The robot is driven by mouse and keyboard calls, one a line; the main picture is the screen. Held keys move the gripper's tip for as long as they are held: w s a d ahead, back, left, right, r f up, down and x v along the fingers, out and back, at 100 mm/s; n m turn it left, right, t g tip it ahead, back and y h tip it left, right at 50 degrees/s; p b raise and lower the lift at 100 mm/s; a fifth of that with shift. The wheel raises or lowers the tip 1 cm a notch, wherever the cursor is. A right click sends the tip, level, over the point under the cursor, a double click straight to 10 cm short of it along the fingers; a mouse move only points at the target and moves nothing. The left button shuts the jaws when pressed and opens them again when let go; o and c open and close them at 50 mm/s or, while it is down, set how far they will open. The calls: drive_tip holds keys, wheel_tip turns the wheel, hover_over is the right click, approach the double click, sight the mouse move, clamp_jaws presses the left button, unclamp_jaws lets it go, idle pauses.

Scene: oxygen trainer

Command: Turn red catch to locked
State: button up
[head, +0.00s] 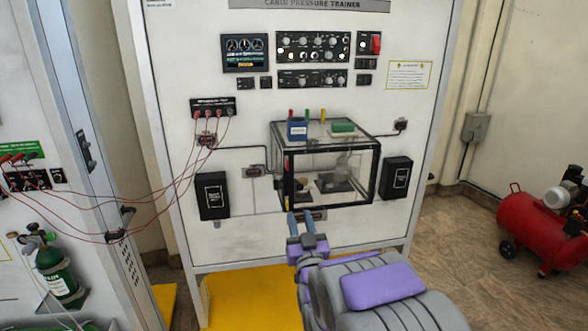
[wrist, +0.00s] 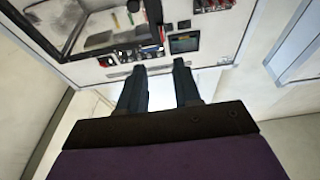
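My gripper (head: 301,214) is just in front of the lower left front corner of a clear chamber with a black frame (head: 330,204) on the trainer panel. In the wrist view my two dark fingers (wrist: 160,68) stand apart with nothing between them, so it is open. A small red part (head: 286,162) shows at the chamber's left front edge, above the fingertips; it may be the red catch, but its setting is too small to read. A yellow part is below it, near the fingertips. The chamber frame (wrist: 75,30) shows at the upper left in the wrist view.
A red switch (head: 376,43) is high on the panel. Red cables (head: 185,175) hang left of the chamber. Black boxes (head: 213,196) and (head: 395,178) flank the chamber. A yellow base (head: 245,295) lies below. A red compressor (head: 532,225) stands right.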

sight(287, 165)
drive_tip(key=shift+t+y, duration=0.3)
drive_tip(key=shift+t, duration=0.1)
drive_tip(key=b+x, duration=0.2)
drive_tip(key=x, duration=1.5)
drive_tip(key=shift+w+a+r+b, duration=0.15)
drive_tip(key=shift+w+r+b, duration=0.1)
drive_tip(key=shift+r+b, duration=0.1)
clamp_jaws()
